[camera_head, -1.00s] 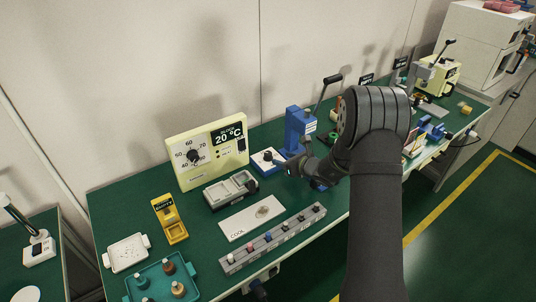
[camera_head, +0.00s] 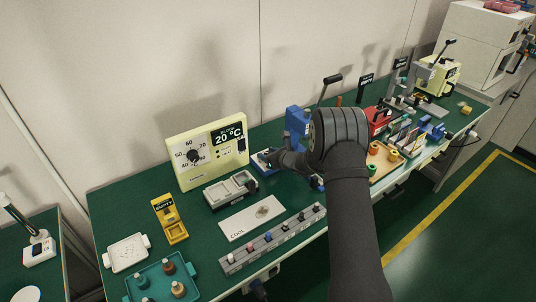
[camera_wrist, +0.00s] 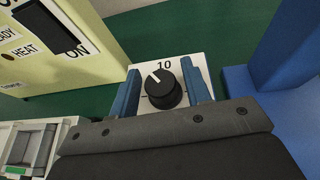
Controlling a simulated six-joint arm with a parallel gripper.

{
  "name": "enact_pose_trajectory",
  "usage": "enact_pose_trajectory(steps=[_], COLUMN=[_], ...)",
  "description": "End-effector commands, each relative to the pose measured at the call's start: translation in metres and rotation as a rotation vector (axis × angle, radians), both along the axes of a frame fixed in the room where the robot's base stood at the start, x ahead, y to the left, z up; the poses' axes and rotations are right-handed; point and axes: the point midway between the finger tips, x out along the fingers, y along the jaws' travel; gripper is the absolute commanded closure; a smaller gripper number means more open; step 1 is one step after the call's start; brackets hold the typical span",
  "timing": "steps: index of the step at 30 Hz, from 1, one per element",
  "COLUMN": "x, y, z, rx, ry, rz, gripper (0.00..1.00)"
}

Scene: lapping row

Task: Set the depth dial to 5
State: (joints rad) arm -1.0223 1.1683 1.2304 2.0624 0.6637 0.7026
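The depth dial is a round black knob (camera_wrist: 163,92) with a white pointer line, on a white plate (camera_wrist: 203,68) marked 10 in the wrist view. The pointer aims up and left, to the left of the 10; other marks are hidden. My gripper (camera_wrist: 163,88) has one blue finger on each side of the knob, with narrow gaps showing, so it looks open around it. In the head view my gripper (camera_head: 268,161) is over the small blue-and-white dial box (camera_head: 257,160), mostly covering it.
The cream controller (camera_head: 208,152) reading 20 °C stands close on the left. A blue upright fixture (camera_head: 297,122) with a lever stands close on the right. A grey two-well block (camera_head: 230,190), a COOL plate (camera_head: 240,224) and a row of knobs (camera_head: 273,240) lie in front.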

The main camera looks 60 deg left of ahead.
Motion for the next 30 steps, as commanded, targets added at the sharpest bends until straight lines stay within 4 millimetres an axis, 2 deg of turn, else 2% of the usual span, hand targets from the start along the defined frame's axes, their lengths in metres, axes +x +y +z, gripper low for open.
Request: enact_pose_trajectory(steps=[1,5,6,17,30], x=[0.0000,0.0000,0.0000,0.0010,0.0011], y=[-0.0001,-0.0002,-0.0002,-0.0003,0.0001], z=[0.0001,0.0001,0.0001,0.0002,-0.0003], rx=[0.000,0.000,0.000,0.001,0.000], ry=[0.000,0.000,0.000,-0.001,-0.002], rz=[0.000,0.000,0.000,0.065,0.337], gripper=[0.67,0.92,0.93,0.93,0.93])
